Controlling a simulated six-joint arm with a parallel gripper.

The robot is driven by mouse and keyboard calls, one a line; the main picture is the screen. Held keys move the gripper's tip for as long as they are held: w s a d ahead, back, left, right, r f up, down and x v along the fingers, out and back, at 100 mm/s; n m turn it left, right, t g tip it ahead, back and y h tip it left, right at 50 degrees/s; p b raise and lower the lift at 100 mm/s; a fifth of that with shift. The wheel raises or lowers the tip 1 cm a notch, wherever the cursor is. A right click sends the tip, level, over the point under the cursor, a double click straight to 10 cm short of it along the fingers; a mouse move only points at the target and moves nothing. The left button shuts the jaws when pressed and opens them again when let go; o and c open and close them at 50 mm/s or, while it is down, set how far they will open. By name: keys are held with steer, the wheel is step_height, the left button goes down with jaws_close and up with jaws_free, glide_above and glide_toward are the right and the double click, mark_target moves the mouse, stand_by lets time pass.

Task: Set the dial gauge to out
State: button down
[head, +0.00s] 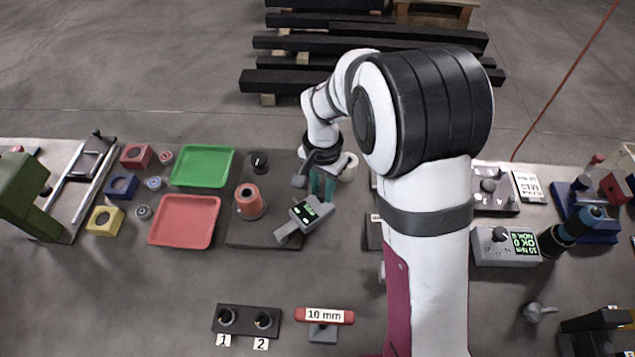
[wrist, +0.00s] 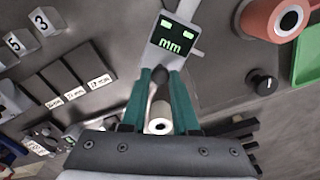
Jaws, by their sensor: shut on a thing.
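A grey gauge with a black display and green characters (head: 310,212) is at the front right of a dark plate, tilted in the head view. In the wrist view, the gauge (wrist: 172,38) shows "mm" on its display, and a grey part extends beyond it. My gripper (head: 322,186) has green fingers at the gauge's back end. In the wrist view, my gripper (wrist: 160,76) is shut on a dark part next to the display. I cannot tell whether the gauge touches the plate. No "out" mark is readable.
An orange ring-topped cylinder (head: 249,203) and a black knob (head: 258,162) are on the dark plate (head: 240,234). A white roll (head: 348,167) is behind my gripper. Green (head: 203,150) and red (head: 184,244) trays lie left.

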steer(key=shift+s+d, duration=0.1)
steer(key=shift+d, duration=0.05)
stand_by(0.3)
steer(key=c, duration=0.7)
jaws_free()
step_height(320, 180, up, 16)
steer(key=shift+f, duration=0.1)
steer(key=shift+y, duration=0.9)
steer(key=s+d+f, duration=0.1)
steer(key=s+d, duration=0.1)
steer(key=s, duration=0.6)
steer(key=s+d+f, duration=0.1)
steer(key=s+d, duration=0.2)
steer(key=s, duration=0.5)
steer(key=s+d+f, duration=0.1)
steer(key=s+d, duration=0.2)
steer(key=s, duration=0.5)
steer(key=shift+s+d, duration=0.1)
steer(key=shift+s, duration=0.25)
